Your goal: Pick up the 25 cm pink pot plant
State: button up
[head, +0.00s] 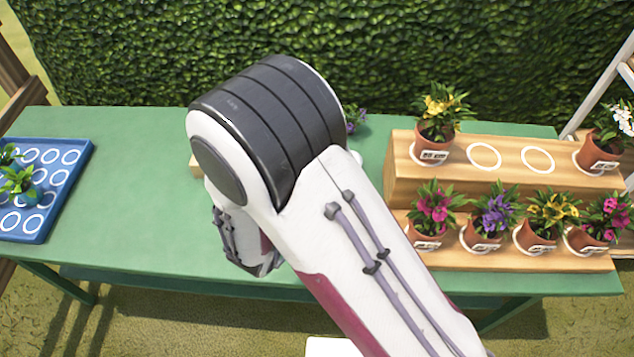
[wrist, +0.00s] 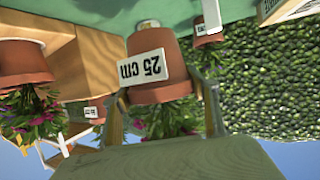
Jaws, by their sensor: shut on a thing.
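In the wrist view, which is upside down, my gripper (wrist: 163,112) is shut on a terracotta pot (wrist: 152,48) with a white "25 cm" label (wrist: 143,67). The fingers are on either side of the pot near its rim. In the head view my arm hides the gripper and the held pot.
A two-step wooden stand (head: 400,178) at right bears several potted flowers, including a pink one (head: 436,212). Purple flowers (head: 355,118) show behind my arm. A blue tray (head: 76,165) with seedlings lies at left on the green table (head: 140,180), with clear room beside it.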

jog(key=shift+r, duration=0.5)
